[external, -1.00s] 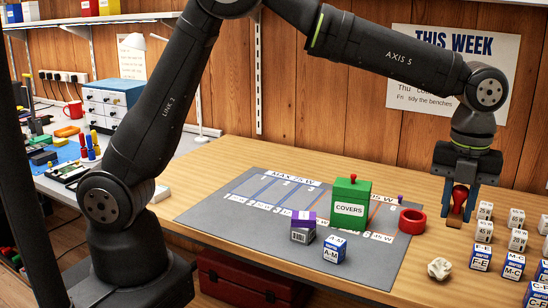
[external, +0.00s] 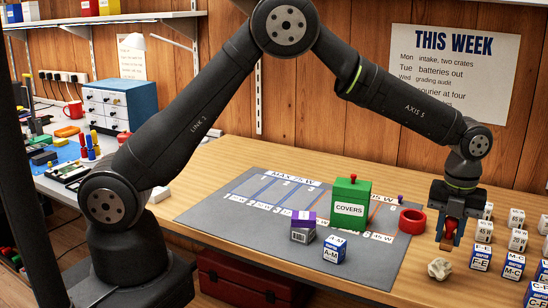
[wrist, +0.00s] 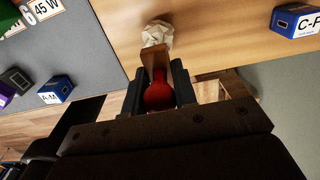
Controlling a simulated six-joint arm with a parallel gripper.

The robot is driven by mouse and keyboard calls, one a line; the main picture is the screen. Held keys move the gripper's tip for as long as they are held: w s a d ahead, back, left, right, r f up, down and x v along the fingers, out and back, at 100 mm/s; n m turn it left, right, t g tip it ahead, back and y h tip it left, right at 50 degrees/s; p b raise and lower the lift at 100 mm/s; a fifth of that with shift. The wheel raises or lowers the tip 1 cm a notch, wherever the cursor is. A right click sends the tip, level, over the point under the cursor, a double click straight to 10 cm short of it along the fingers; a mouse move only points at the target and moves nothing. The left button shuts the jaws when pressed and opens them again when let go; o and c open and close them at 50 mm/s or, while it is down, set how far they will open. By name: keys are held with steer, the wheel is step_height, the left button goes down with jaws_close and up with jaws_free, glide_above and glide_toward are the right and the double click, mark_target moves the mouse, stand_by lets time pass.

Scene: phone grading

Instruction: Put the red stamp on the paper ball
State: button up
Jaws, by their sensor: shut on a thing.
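The red stamp (external: 449,229) has a red knob handle and a brown wooden base. My gripper (external: 449,239) is shut on it, and the stamp points downward. In the wrist view the red handle (wrist: 159,95) sits between my two dark fingers, with the wooden base beyond it. The crumpled, off-white paper ball (external: 439,269) lies on the wooden bench just below and in front of the stamp. In the wrist view the paper ball (wrist: 157,34) shows just past the stamp's base. I cannot tell whether they touch.
Several small white boxes (external: 518,241) and blue-and-white boxes (external: 481,258) stand close to the right of my gripper. A red ring (external: 412,221) stands to the left.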

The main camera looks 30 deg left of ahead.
steer(key=shift+w+f, duration=0.3)
steer(key=shift+f, duration=1.85)
steer(key=shift+f, duration=0.1)
steer(key=o, duration=1)
step_height(320, 180, up, 12)
steer(key=shift+r, duration=0.15)
glide_above(442, 261)
steer(key=shift+f, duration=4.35)
steer(key=shift+f, duration=0.1)
